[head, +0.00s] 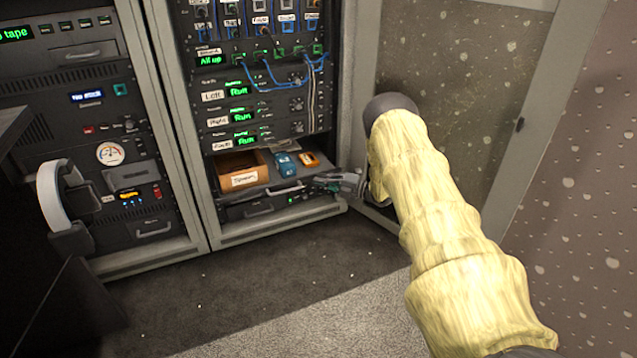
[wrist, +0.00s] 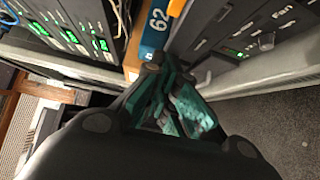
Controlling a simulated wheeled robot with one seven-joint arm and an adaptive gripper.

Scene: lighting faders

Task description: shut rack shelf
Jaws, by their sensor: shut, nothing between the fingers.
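The rack shelf (head: 286,191) is low in the right-hand rack and appears slid out, with a handle along its front edge. It carries a labelled brown box (head: 241,171), a blue item (head: 286,165) and an orange item (head: 309,159). My gripper (head: 322,179) is shut and empty at the shelf's front right corner. I cannot tell whether it touches the shelf. In the wrist view, the shut fingers (wrist: 166,82) point toward the blue item (wrist: 156,26), marked 62. The fingers hide much of the shelf there.
The rack's open door (head: 445,80) stands to the right, behind my arm. Dark carpet (head: 230,285) in front of the racks is clear.

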